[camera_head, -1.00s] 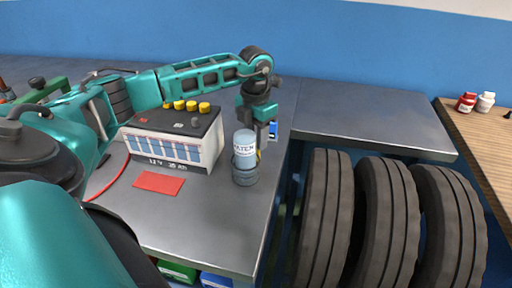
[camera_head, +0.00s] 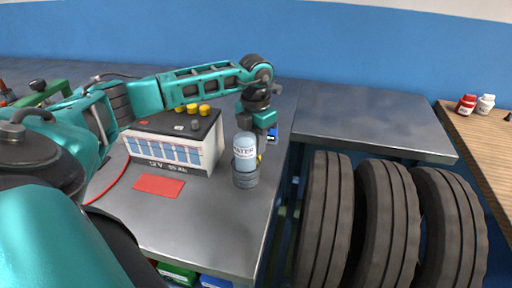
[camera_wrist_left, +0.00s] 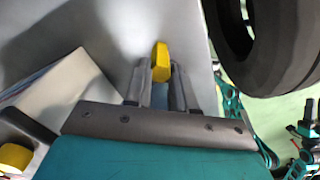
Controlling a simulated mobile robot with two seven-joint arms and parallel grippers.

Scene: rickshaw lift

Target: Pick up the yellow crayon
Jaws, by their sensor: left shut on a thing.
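The yellow crayon (camera_wrist_left: 160,62) shows between the two fingers of my left gripper (camera_wrist_left: 160,85) in the left wrist view. My left gripper is shut on it. In the head view my left gripper (camera_head: 262,140) is low over the bench, just behind and right of the water bottle, which hides part of it. Only a small yellow bit of the crayon (camera_head: 260,158) shows there beside the bottle. My right gripper is not in view.
The water bottle (camera_head: 245,160) stands close in front of my left gripper. A car battery (camera_head: 172,145) with yellow caps and a red card (camera_head: 158,184) are to the left on the grey bench (camera_head: 215,225). A blue item (camera_head: 272,134) lies behind the gripper. Large tires (camera_head: 388,220) stand right.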

